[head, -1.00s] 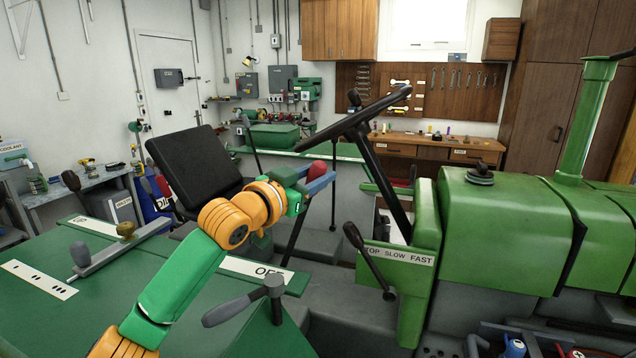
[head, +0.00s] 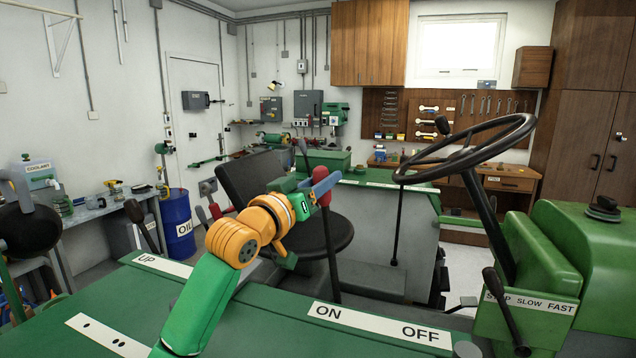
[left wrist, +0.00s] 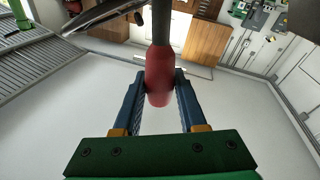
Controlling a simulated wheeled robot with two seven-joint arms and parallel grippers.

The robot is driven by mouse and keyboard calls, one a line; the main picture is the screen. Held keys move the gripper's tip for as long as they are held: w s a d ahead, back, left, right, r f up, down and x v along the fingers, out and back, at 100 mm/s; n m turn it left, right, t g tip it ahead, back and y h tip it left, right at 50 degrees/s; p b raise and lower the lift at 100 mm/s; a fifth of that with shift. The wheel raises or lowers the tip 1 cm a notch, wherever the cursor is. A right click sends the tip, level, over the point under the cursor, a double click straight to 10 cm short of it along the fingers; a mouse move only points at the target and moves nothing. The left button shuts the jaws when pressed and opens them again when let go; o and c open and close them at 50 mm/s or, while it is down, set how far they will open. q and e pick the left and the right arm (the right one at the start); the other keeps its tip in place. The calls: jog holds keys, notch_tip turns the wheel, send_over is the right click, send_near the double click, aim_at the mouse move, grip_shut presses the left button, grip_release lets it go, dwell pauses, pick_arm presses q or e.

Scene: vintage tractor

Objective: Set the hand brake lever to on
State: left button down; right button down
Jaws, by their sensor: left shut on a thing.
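The hand brake lever (head: 328,250) has a dark shaft and a red grip (head: 324,196). It stands nearly upright, its lower end by the ON end of a white label (head: 375,323); OFF is at the label's right end. My left gripper (head: 322,184) is shut on the red grip near its top. In the left wrist view, the two blue fingers press on both sides of the red grip (left wrist: 158,72), and the dark shaft runs on beyond it. My right gripper is not in view.
The black seat (head: 345,232) is just behind the lever. The steering wheel (head: 402,172) and the STOP SLOW FAST lever (head: 508,312) are to the right. The green fender (head: 262,324) spreads below my left arm. A blue oil drum (head: 176,207) stands at the left.

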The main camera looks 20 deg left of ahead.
pick_arm(q)
jog(key=shift+a, duration=0.1)
jog(key=shift+d, duration=0.2)
jog(key=shift+c, duration=2.3)
grip_release()
jog(key=shift+d, duration=0.1)
